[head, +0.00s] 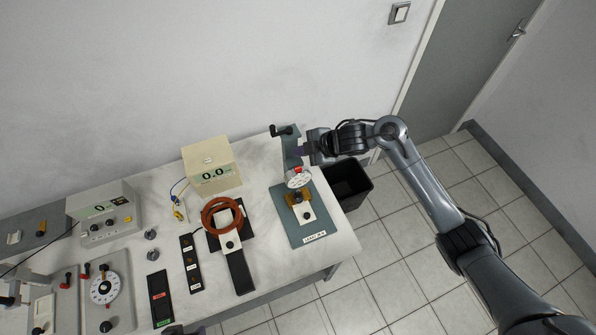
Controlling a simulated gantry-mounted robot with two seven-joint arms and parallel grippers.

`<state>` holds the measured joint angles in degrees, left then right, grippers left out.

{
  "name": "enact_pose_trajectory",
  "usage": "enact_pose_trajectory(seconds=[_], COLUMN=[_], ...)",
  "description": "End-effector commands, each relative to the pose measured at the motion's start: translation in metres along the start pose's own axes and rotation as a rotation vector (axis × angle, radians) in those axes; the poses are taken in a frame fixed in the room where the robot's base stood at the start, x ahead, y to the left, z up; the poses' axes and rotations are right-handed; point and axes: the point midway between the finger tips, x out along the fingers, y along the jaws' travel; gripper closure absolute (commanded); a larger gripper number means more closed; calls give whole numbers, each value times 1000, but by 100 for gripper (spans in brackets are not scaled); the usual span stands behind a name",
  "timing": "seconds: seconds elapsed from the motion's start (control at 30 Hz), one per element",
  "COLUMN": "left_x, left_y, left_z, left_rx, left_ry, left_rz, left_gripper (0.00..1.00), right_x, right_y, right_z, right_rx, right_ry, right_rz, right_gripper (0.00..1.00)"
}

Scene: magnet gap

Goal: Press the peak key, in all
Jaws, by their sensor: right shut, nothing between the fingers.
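My right gripper (305,149) is shut and empty, beside the upper part of a grey-green upright stand (291,146). Just below it is a round white dial gauge (299,181) with a red part (297,170) at its top. A small gap appears between the fingertips and the red part; their height difference is unclear. No key can be read as the peak key at this size. The stand's base plate (310,233) carries a brass-coloured block (291,197) and a black knob (308,216).
A cream meter box (211,165) reads 0.0. A copper-coloured coil (222,216), a grey supply box (104,208), a black switch strip (190,263) and a dial box (106,290) crowd the table to the left. A black bin (348,185) stands beside the table's right edge.

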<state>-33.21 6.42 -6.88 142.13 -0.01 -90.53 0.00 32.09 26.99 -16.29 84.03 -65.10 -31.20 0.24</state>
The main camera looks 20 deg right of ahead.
Motion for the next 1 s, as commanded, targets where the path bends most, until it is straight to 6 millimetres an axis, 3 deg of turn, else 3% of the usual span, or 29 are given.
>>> enact_pose_trajectory(seconds=[0.03,0.23,0.5,1.0], left_x=[13,37,45,45], left_y=[0,-1,-2,0], left_z=[4,12,16,15], left_rx=[1,7,13,3], left_ry=[0,-2,-4,-1], left_rz=[-1,-5,-10,-3], left_gripper=[50,50,50,50], right_x=[9,26,38,39], right_y=[-7,-19,-27,-28], right_z=[6,18,27,28], right_rx=[1,0,0,0], right_ry=[1,2,0,0], right_rz=[0,0,-1,0], right_gripper=[100,100,100,100])
